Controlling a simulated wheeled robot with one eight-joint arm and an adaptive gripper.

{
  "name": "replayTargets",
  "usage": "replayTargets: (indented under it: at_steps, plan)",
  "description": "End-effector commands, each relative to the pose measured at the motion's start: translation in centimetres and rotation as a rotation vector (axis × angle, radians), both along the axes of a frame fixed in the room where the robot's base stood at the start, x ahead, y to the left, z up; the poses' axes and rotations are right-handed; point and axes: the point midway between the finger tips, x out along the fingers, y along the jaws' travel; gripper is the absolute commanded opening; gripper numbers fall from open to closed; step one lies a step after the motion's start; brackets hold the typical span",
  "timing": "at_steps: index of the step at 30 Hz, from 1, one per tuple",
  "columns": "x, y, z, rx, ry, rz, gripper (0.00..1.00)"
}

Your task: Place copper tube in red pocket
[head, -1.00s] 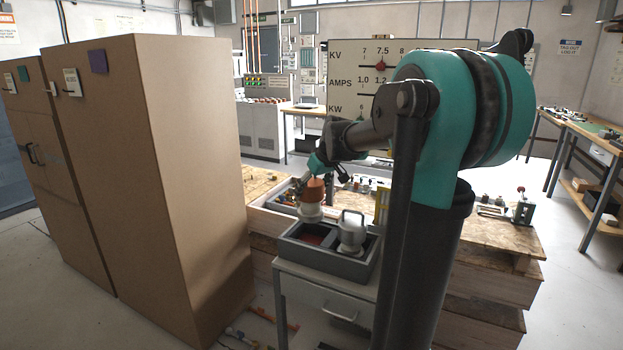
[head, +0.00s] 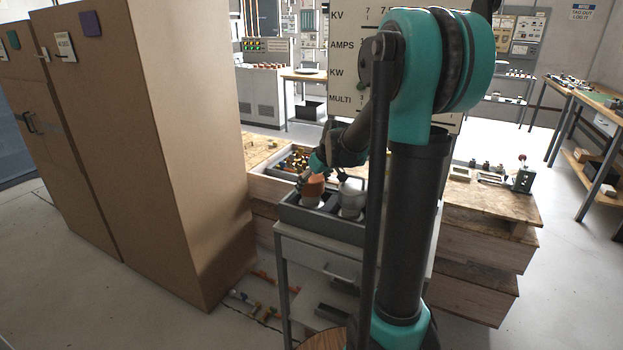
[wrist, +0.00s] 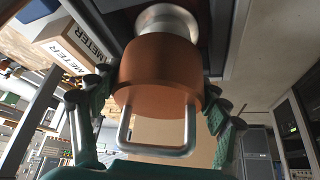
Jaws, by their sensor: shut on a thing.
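The copper tube (head: 313,188) has a copper-coloured body, a pale end and a metal handle. It stands roughly upright at the left pocket of the grey two-pocket tray (head: 322,226), its pale lower end partly behind the tray's front rim. My gripper (head: 316,172) is shut on it from above. In the wrist view the tube (wrist: 158,65) fills the middle, with a green finger of my gripper (wrist: 158,93) on each side. The red pocket floor is hidden now; whether the tube touches it I cannot tell.
A grey-white tube with a handle (head: 352,196) stands in the tray's right pocket, close beside. A box of small parts (head: 292,160) lies behind the tray. A tall brown cabinet (head: 165,150) stands at the left.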

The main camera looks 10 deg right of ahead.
Motion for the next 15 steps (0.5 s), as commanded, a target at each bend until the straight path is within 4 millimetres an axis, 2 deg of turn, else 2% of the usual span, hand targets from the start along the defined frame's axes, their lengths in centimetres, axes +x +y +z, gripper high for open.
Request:
replayTargets:
  at_steps: [11, 12, 15]
  plan:
    - [0.05, 0.01, -0.2, 0.001, -0.002, 0.0, 0.16]
    - [0.04, 0.0, -0.32, 0.0, 0.0, 0.0, 0.78]
    - [0.03, 0.0, -0.29, 0.0, 0.0, 0.0, 0.91]
